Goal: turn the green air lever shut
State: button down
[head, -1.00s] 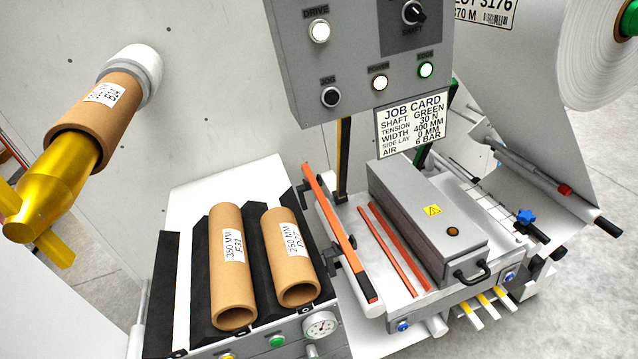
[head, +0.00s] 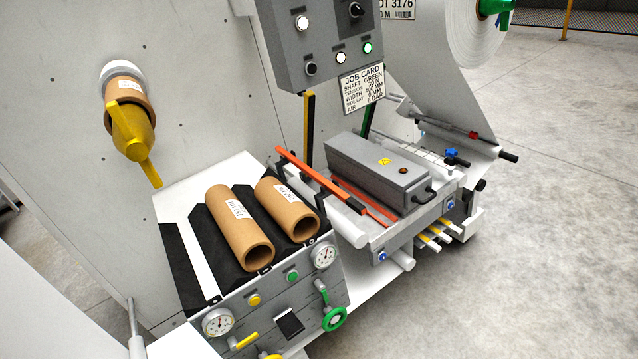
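The green air lever (head: 323,294) is on the front face of the grey panel (head: 262,322), below a round gauge (head: 323,256). It looks upright, slightly tilted, and is small in this view. A green handwheel (head: 334,319) sits just below it and seems to touch or overlap its lower end. A green button (head: 292,275) is to its upper left. My gripper is out of view, so its state does not show.
A yellow lever (head: 244,340), a yellow button (head: 254,300) and a second gauge (head: 218,322) are on the panel's left side. Two cardboard cores (head: 240,228) lie on top. A grey box (head: 378,170) stands behind right. Open floor (head: 540,230) lies to the right.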

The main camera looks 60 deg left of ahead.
aim_at(318, 283)
jog(key=k, duration=1.3)
jog(key=u, duration=0.6)
jog(key=k, duration=0.55)
jog(key=z, duration=0.35)
jog(key=i, duration=1.05)
jog(key=z, duration=0.3)
jog(key=i, duration=1.35)
jog(key=u, duration=0.8)
